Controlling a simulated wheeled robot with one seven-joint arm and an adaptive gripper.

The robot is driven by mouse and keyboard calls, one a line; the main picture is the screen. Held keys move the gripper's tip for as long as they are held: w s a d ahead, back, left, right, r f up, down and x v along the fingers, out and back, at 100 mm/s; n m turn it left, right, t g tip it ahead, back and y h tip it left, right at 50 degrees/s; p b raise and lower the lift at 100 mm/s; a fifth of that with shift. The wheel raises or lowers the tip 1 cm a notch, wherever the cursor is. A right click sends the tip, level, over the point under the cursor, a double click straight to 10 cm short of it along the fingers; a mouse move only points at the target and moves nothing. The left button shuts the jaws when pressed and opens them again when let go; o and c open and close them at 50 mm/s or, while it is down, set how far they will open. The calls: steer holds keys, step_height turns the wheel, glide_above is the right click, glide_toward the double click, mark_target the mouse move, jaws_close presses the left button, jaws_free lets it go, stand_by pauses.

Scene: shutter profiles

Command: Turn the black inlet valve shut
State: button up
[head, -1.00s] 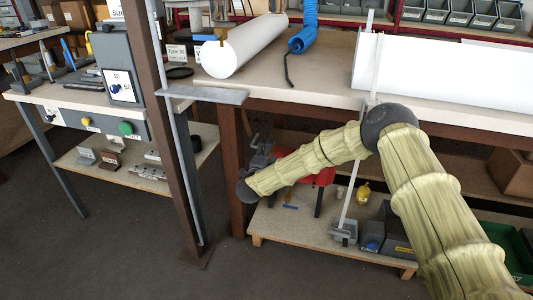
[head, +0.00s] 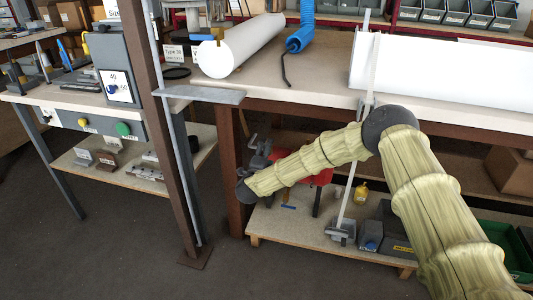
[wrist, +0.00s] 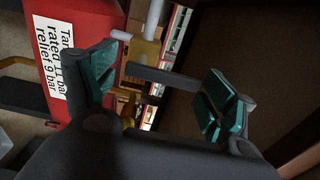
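A red tank (wrist: 75,50) with a white label about bar ratings fills the left of the wrist view. It also shows under the bench in the head view (head: 320,178), partly behind my arm. A brass-yellow fitting (wrist: 143,52) with pale pipe ends stands beside the tank. A dark, bar-like handle (wrist: 165,78) extends right from near this fitting and looks like the black valve lever. My gripper (wrist: 160,88) is open, its teal-padded fingers on either side of the handle's line. I cannot tell whether they touch it. In the head view my gripper (head: 259,152) is beside the bench leg.
The brown bench leg (head: 230,170) stands just left of my gripper, with the bench top above. The low shelf (head: 285,228) holds grey boxes (head: 392,235) and a small yellow item (head: 361,192). A brown post (head: 170,150) stands further left. Floor in front is clear.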

steer(key=shift+a, duration=0.1)
steer(key=v, duration=1.2)
stand_by(0.4)
